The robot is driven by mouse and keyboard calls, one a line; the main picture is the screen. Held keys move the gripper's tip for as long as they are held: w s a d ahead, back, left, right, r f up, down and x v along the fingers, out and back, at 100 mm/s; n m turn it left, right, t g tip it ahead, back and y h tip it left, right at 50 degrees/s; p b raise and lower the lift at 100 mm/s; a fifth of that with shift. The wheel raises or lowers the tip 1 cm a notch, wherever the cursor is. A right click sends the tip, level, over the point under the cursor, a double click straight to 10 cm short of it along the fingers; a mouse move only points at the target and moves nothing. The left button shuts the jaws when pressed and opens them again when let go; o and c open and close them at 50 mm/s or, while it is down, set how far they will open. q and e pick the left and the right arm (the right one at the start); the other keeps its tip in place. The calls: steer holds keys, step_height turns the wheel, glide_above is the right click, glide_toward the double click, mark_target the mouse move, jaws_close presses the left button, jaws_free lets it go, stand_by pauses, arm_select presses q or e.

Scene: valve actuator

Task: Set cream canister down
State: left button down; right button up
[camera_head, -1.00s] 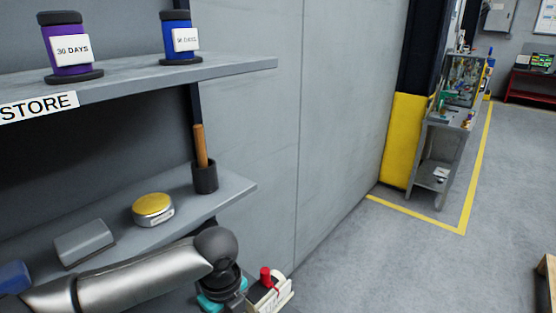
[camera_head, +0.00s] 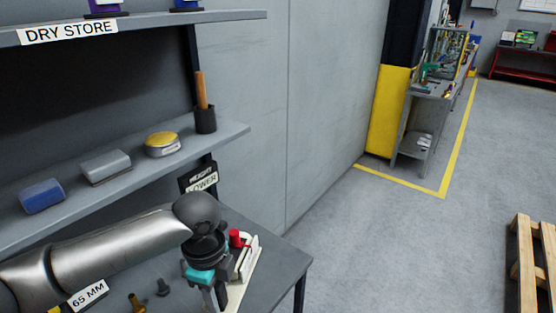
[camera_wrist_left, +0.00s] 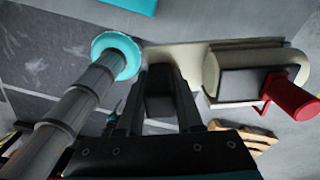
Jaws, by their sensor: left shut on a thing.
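The cream canister (camera_wrist_left: 218,80) has a dark plate and a red knob and lies at the right of the left wrist view, beside my fingers. In the head view its pale body (camera_head: 247,262) and red knob show low in the middle, just right of my left gripper (camera_head: 218,294). In the left wrist view my left gripper (camera_wrist_left: 165,75) is shut, its tips at a cream part that runs toward the canister. The exact contact is hidden, and I cannot tell whether the canister touches the table. My right gripper is not in view.
A grey table (camera_head: 280,262) lies below, with small brass and dark parts near the "65 MM" label. A shelf (camera_head: 232,133) behind holds a yellow-topped tin (camera_head: 163,143), a grey block (camera_head: 106,166) and a blue block (camera_head: 42,196). A grey teal-ended cylinder (camera_wrist_left: 80,105) is left of my fingers.

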arm_select(q)
steer(key=n+b, duration=0.2)
steer(key=s+f+n+b, duration=0.1)
steer(key=n+b, duration=0.1)
steer(key=a+f+n+b, duration=0.1)
steer(key=n+b, duration=0.1)
steer(key=n, duration=0.1)
steer(key=shift+s, duration=0.15)
steer(key=s+a+f+n+b, duration=0.2)
steer(key=s+f+n+b, duration=0.1)
steer(key=n+b, duration=0.8)
steer(key=s+n, duration=0.1)
steer(key=n, duration=0.2)
steer(key=shift+a+f, duration=0.25)
steer(key=shift+a, duration=0.1)
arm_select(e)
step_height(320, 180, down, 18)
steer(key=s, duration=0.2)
